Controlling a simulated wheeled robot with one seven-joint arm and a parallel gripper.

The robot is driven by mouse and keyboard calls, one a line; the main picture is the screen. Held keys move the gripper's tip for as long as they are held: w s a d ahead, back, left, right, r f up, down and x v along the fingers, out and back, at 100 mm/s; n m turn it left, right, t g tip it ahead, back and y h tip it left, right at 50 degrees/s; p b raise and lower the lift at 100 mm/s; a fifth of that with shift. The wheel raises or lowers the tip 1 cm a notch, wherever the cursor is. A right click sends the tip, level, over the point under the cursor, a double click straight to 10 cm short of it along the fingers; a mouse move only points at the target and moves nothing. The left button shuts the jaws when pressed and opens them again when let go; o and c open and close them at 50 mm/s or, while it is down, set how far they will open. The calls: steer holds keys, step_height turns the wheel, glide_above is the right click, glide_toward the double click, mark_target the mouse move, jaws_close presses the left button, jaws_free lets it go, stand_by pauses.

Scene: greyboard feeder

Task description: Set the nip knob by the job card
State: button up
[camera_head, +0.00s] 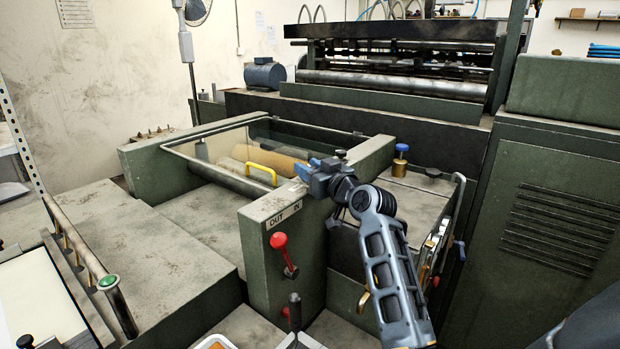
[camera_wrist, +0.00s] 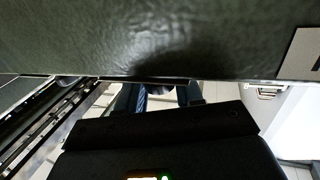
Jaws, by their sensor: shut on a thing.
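My gripper (camera_head: 312,170) is at the upper edge of the green side frame (camera_head: 262,262), right of the yellow handle (camera_head: 261,174). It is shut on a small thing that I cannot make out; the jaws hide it. A small black knob (camera_head: 340,154) shows just behind the gripper. In the wrist view, the blue fingers (camera_wrist: 160,97) are partly hidden below a dark green surface (camera_wrist: 160,40). I cannot tell which part is the nip knob. Printed sheets hang on the wall, one at the upper left (camera_head: 75,13); their text is unreadable, and I cannot tell whether one is the job card.
A clear guard (camera_head: 225,146) lies over a roller left of my gripper. A red-knobbed lever (camera_head: 279,241) stands below the OUT/IN plate (camera_head: 285,214). A brass post with a blue cap (camera_head: 400,160) stands to the right. A green-button rail (camera_head: 108,282) is at the lower left.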

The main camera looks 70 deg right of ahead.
steer(key=n+t+y+b, duration=0.1)
steer(key=y+b, duration=0.1)
steer(key=n+t+y+b, duration=0.1)
steer(key=n+y+b, duration=0.1)
steer(key=y+b, duration=0.1)
steer(key=shift+d+f+b, duration=0.1)
steer(key=shift+f+b, duration=0.1)
steer(key=shift+b, duration=0.1)
steer(key=n+y+b, duration=0.3)
steer(key=y, duration=0.1)
steer(key=shift+r+t+y, duration=0.15)
steer(key=shift+t+y, duration=0.15)
steer(key=shift+t, duration=0.1)
steer(key=shift+n+y, duration=0.3)
steer(key=shift+n, duration=0.1)
steer(key=o, duration=0.9)
steer(key=shift+o, duration=0.2)
steer(key=s, duration=0.8)
steer(key=shift+b, duration=0.35)
